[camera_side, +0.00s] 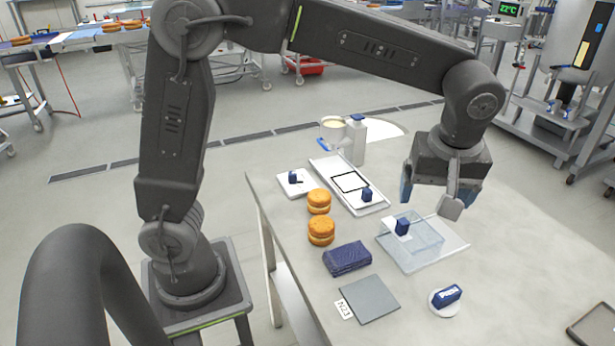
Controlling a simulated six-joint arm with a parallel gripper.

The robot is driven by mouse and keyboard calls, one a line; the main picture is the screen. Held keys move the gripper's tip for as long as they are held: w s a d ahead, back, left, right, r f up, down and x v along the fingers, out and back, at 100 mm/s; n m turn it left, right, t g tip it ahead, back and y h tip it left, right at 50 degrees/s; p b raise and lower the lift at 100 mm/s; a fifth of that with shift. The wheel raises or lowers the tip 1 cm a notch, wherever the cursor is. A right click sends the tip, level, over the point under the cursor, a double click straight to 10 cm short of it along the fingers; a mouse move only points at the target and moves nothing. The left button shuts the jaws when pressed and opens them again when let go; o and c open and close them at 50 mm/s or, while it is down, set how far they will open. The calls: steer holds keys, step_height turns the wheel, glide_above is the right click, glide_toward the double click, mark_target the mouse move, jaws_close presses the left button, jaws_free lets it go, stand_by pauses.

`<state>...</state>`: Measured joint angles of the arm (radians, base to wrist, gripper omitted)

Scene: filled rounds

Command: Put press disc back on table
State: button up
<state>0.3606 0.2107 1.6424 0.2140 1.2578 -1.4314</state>
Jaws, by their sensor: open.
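The press disc (434,305) is a white round disc with a blue block handle marked with white lettering. It lies flat on the table (510,265) near the front, right of the grey square mat. My gripper (430,200) is open, pointing down above the table behind the clear box. It is apart from the disc, up and to the back of it in the picture. Nothing shows between its fingers.
A clear box (425,236) with a blue knob stands between gripper and disc. A folded blue cloth (347,258), grey mat (371,299), filled rounds (321,231) and a white tray (335,170) lie left. A jug (333,130) and bottle (355,142) stand behind.

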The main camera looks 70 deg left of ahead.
steer(key=s+a+m+t+h, duration=0.1)
steer(key=s+a+m+t, duration=0.1)
steer(key=s+a+m, duration=0.3)
steer(key=s+a+m+t+h, duration=0.1)
steer(key=s+a+m, duration=0.5)
steer(key=s, duration=0.7)
steer(key=shift+r+m+t, duration=0.25)
steer(key=shift+m+t, duration=0.05)
steer(key=shift+t, duration=0.4)
steer(key=shift+w, duration=0.1)
